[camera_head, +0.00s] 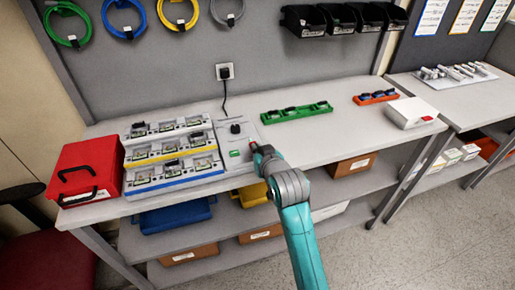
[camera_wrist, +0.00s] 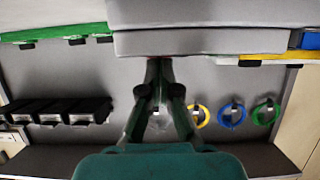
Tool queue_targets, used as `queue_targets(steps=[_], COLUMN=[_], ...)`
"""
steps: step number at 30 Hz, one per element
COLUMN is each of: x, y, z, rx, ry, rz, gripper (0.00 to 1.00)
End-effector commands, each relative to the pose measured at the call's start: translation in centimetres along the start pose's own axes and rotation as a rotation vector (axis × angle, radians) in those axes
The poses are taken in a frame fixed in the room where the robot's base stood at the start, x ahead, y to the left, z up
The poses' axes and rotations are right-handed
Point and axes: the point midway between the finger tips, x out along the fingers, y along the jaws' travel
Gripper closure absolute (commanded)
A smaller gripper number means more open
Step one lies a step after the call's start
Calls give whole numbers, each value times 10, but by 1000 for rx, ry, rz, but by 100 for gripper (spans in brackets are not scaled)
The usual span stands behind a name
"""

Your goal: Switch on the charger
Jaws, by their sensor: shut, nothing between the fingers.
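The charger (camera_head: 199,129) is a stepped white unit at the left of the bench, with tiers of small devices edged in white, yellow and blue. Its plain right-hand section (camera_head: 228,138) carries a black plug or knob (camera_head: 235,128) and a green patch (camera_head: 235,153). My gripper (camera_head: 254,147) is beside the lower right edge of that section. In the wrist view, upside down, my gripper (camera_wrist: 159,68) is shut and empty, its tips close below a grey box face (camera_wrist: 200,42). I cannot tell whether they touch it. The switch itself is not clearly visible.
A red case (camera_head: 90,170) stands left of the charger. A green tray (camera_head: 297,112), an orange tray (camera_head: 376,97) and a white box (camera_head: 411,112) lie to the right. A black cord (camera_head: 224,98) runs from the wall socket (camera_head: 225,71). Free bench top lies between the trays.

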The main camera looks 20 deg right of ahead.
Motion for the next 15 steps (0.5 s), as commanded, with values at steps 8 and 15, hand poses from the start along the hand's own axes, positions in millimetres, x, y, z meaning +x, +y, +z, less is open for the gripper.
queue_targets(steps=[8,15], x=[-2,-5], y=[0,0], z=[-4,-13], rx=[0,0], ry=[-3,-2], rz=[0,0], gripper=[100,100])
